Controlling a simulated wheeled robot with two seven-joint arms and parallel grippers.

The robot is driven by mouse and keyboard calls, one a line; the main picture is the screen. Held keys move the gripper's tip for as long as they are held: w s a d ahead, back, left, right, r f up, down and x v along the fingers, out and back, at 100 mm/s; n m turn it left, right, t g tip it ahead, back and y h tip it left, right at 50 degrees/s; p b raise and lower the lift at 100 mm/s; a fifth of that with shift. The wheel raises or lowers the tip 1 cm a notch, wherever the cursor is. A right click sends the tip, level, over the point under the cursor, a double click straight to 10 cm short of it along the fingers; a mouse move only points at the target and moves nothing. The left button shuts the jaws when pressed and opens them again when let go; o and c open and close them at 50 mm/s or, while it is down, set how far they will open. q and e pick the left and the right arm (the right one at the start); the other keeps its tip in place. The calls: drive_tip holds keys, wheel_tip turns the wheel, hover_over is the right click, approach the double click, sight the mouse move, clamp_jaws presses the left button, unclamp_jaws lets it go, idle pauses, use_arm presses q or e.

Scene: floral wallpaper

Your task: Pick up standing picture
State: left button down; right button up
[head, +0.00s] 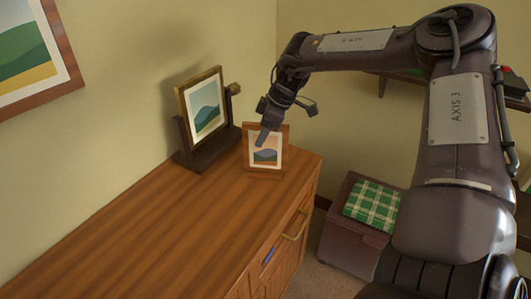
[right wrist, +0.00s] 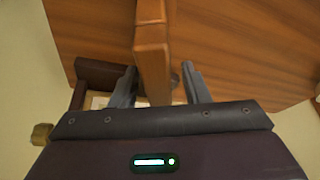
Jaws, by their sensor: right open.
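The standing picture (head: 267,158) is a small wooden-framed landscape. It stands upright near the far right end of the wooden dresser. My right gripper (head: 268,125) comes down over its top from above, and one finger shows in front of the picture. In the right wrist view the frame's wooden edge (right wrist: 152,50) runs between the two open fingers of my right gripper (right wrist: 160,85). The left finger is close to the frame, with a wider gap at the right finger. I cannot tell whether either touches. My left gripper is not in view.
A larger picture (head: 206,105) in a dark swivel stand is close behind and left of the small one. The dresser top (head: 130,215) is otherwise clear. A chest with a green checked cushion (head: 372,205) stands on the floor at right. A framed picture (head: 30,50) hangs on the wall.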

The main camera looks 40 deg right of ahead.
drive_tip(key=shift+f+b, duration=0.25)
drive_tip(key=shift+b, duration=0.1)
drive_tip(key=shift+c, duration=0.4)
clamp_jaws()
